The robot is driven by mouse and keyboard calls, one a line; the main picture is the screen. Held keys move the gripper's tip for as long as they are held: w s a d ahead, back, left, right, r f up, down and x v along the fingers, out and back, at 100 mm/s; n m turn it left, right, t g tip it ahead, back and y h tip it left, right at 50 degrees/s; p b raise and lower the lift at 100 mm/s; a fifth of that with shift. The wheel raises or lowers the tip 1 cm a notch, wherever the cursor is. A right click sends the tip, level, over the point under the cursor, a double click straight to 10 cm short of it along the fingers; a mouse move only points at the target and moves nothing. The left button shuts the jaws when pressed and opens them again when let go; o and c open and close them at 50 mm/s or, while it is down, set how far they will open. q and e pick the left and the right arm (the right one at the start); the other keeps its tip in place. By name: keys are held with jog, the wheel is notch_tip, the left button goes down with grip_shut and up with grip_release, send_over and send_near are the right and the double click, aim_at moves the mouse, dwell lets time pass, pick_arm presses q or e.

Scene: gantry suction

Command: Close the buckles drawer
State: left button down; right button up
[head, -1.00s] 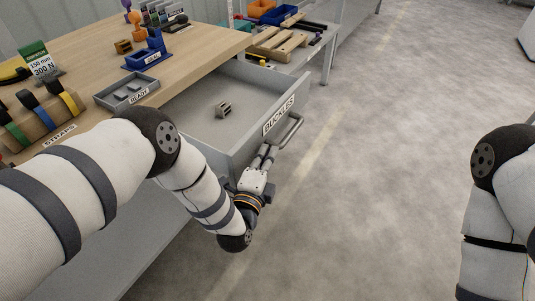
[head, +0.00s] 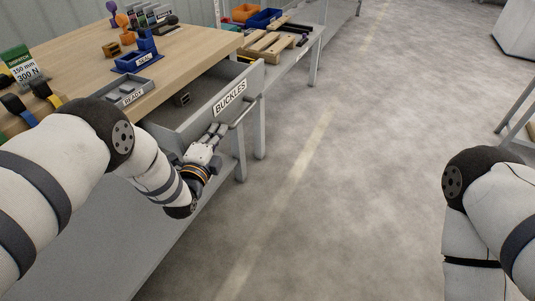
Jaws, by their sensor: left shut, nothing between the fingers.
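The grey buckles drawer (head: 190,127) under the wooden bench sticks out part way in the head view. Its front panel carries a white BUCKLES label (head: 230,97) and a bar handle (head: 246,112). One small dark metal buckle (head: 182,99) lies inside. My left gripper (head: 219,130) is shut and empty, with its fingertips at the outer face of the drawer front, just below the label and beside the handle. Whether the fingertips touch the panel is hard to tell. My right arm shows at the right edge; its gripper is out of view.
The wooden bench top (head: 185,50) holds a grey READY tray (head: 124,91), a blue SEAL fixture (head: 137,58) and strap rolls. A side table with a wooden pallet (head: 268,47) and a blue bin (head: 264,18) stands behind the drawer. The floor (head: 340,150) to the right is clear.

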pick_arm(q)
jog(key=w+a, duration=0.1)
jog(key=a, duration=0.1)
jog(key=w+a+b, duration=0.1)
jog(key=a, duration=0.3)
jog(key=shift+w+a+f, duration=0.2)
jog(key=shift+w+a, duration=0.2)
jog(key=shift+w+a+r+b, duration=0.15)
jog(key=shift+w+a+b, duration=0.15)
jog(key=shift+a, duration=0.35)
pick_arm(e)
jog(key=shift+s+f+g, duration=0.3)
jog(key=shift+s+f, duration=0.5)
jog(key=shift+f, duration=0.2)
